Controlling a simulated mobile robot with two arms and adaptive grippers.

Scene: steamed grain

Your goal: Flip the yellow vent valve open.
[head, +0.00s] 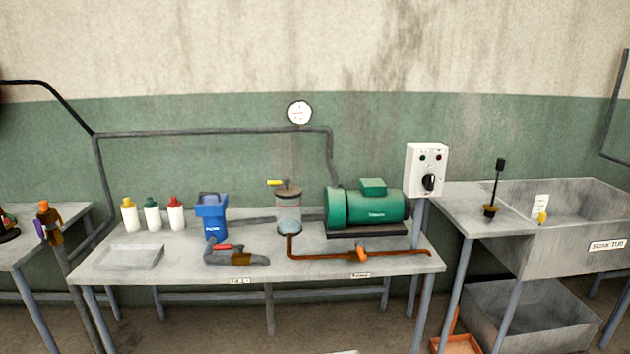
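A small yellow lever (276,183) sits on top of the lidded clear jar (289,212) on the middle table. It lies about level and points left from the lid; I take it for the vent valve. The jar holds something pale in its lower part. Neither of my grippers is in view.
Around the jar on the grey table (190,262) stand a green motor pump (365,208), a blue container (212,217), several capped bottles (152,214), a shallow tray (130,257), a red-handled pipe piece (235,255) and a copper pipe with an orange handle (361,252). A switch box (426,170) stands right.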

